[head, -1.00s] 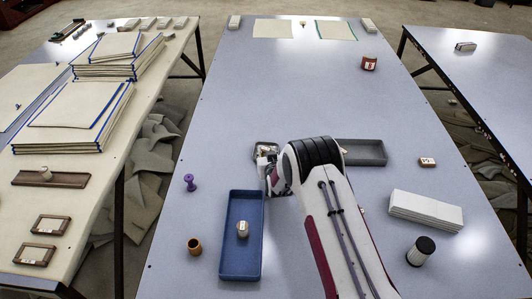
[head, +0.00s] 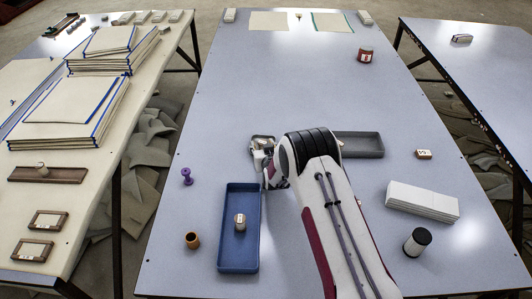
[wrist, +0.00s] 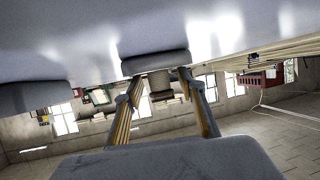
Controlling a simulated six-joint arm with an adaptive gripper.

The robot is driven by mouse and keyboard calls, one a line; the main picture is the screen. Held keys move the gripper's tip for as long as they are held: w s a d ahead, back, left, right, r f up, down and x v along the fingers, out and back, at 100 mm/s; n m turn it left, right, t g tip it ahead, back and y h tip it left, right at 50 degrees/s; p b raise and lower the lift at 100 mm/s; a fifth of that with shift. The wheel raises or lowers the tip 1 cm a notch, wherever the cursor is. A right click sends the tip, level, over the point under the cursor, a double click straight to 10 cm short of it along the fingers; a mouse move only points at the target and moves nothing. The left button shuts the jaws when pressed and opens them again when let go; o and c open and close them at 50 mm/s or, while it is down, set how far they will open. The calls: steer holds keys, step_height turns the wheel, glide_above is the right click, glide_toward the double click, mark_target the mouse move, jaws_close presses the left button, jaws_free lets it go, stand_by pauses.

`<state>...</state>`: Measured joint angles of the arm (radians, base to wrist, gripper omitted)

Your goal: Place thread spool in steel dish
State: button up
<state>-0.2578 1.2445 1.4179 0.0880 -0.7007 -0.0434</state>
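The steel dish (head: 264,138) is a small grey dish on the table, partly hidden by my gripper (head: 261,155) in the head view. The wrist view is upside down, with the tabletop along its top. There the dark dish (wrist: 155,65) lies beyond my fingertips. I cannot tell how far the piece is from the fingertips.
A blue tray (head: 225,255) holds a small pale-topped cylinder (head: 240,222). A purple spool (head: 187,176) and a brown cup (head: 192,240) stand left of it. A grey tray (head: 372,153), white stack (head: 422,201) and black-topped cylinder (head: 418,241) are right.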

steer(key=shift+v, duration=5.95)
steer(key=shift+r, duration=0.1)
steer(key=shift+w+d+r, duration=0.1)
steer(key=shift+r, duration=0.3)
steer(key=s+d+r+g, duration=0.1)
steer(key=s+d+r, duration=0.2)
steer(key=s+r, duration=0.35)
steer(key=s+d+r+m+g+h, duration=0.1)
steer(key=s+d+r+g, duration=0.2)
steer(key=r, duration=0.7)
steer(key=s+d+r, duration=0.4)
steer(key=s+r, duration=0.1)
steer(key=r, duration=0.3)
steer(key=s+d+r+g, duration=0.1)
steer(key=s+d, duration=0.1)
steer(key=s, duration=0.8)
steer(key=s+d+r+g+h, duration=0.1)
steer(key=s+d+r, duration=0.1)
steer(key=s, duration=0.9)
steer(key=s+d+r+m+g, duration=0.1)
steer(key=s+d+r, duration=0.1)
steer(key=s, duration=0.9)
steer(key=shift+d+g+h, duration=0.3)
steer(key=shift+d+g, duration=0.1)
steer(key=shift+d, duration=0.15)
